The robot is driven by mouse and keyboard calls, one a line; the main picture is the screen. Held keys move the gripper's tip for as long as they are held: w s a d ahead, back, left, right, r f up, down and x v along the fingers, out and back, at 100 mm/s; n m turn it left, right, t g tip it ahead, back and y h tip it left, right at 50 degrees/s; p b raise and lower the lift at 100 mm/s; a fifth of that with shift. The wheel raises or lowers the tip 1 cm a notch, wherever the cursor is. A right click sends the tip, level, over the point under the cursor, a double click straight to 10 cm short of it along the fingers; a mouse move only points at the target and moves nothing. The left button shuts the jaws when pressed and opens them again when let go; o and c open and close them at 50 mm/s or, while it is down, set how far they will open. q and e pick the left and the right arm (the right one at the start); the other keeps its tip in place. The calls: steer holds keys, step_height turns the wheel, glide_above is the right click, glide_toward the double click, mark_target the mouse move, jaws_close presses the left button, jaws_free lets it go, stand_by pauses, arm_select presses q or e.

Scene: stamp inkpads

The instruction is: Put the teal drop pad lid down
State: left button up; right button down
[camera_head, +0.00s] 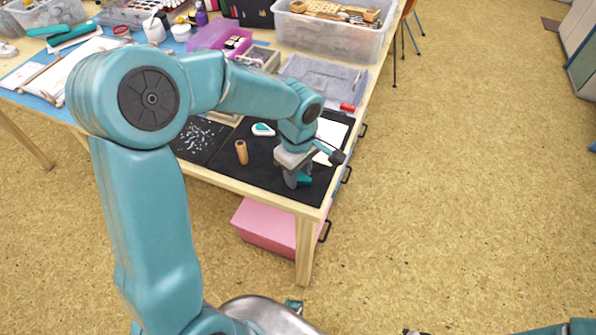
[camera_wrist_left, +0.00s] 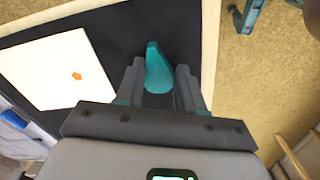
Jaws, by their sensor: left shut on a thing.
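The teal drop pad lid (camera_wrist_left: 158,70) is drop-shaped, with its tip pointing away from the palm in the left wrist view. My left gripper (camera_wrist_left: 160,85) is shut on it, one dark finger on each side. In the head view my left gripper (camera_head: 298,182) points down over the black mat (camera_head: 265,172) near the table's front right corner, and a bit of the teal lid (camera_head: 305,179) shows beside the fingers. I cannot tell whether the lid touches the mat. A small white and teal drop pad (camera_head: 263,129) lies farther back on the mat. Only a dark edge, perhaps my right gripper, shows at the bottom.
A wooden cylinder stamp (camera_head: 241,152) stands on the mat left of my gripper. A white card (camera_wrist_left: 62,72) with an orange mark lies near the lid. A speckled black sheet (camera_head: 198,140) lies left. Bins and a red cylinder (camera_head: 347,107) are behind. Bare mat surrounds the lid.

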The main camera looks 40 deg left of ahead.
arm_select(q)
steer(key=shift+f+b, duration=0.2)
steer(key=shift+b, duration=0.1)
steer(key=o, duration=1)
steer(key=shift+r, duration=0.1)
steer(key=shift+r+p, duration=0.15)
steer(key=shift+p, duration=0.15)
step_height(320, 180, up, 12)
steer(key=p, duration=0.2)
steer(key=shift+s, duration=0.1)
